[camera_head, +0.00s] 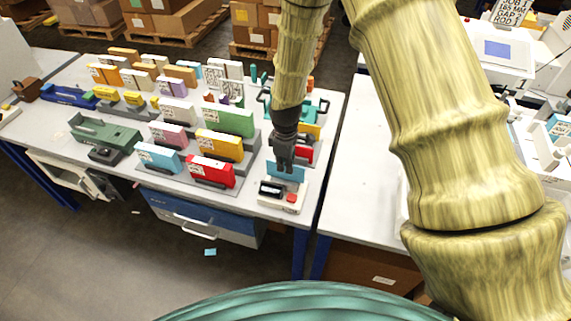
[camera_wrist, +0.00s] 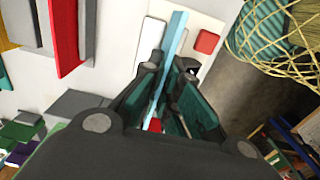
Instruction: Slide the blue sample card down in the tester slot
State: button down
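The blue sample card (camera_head: 285,173) stands upright at the white tester (camera_head: 292,203), which has a black display and a red button. In the wrist view the card (camera_wrist: 176,32) shows edge-on as a thin light-blue strip running between my fingers. My gripper (camera_head: 284,160) points down over the tester and appears shut on the card's upper part; its fingertips (camera_wrist: 170,68) lie on either side of the strip. The tester also shows in the wrist view by its red button (camera_wrist: 207,41). The slot is hidden by the card, so I cannot tell how deep it sits.
A red card (camera_head: 210,171) and a light-blue card (camera_head: 159,157) stand in dark holders left of the tester, with several more behind. A green device (camera_head: 104,132) is farther left. The table's front edge is close to the tester. A small blue piece (camera_head: 210,252) lies on the floor.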

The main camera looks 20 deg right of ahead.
jog(key=shift+f+b, duration=0.65)
jog(key=shift+f, duration=0.8)
dwell(0.5)
jog(key=c, duration=1.6)
grip_release()
jog(key=shift+o, duration=0.2)
notch_tip(320, 180, up, 12)
jog(key=shift+a, duration=0.1)
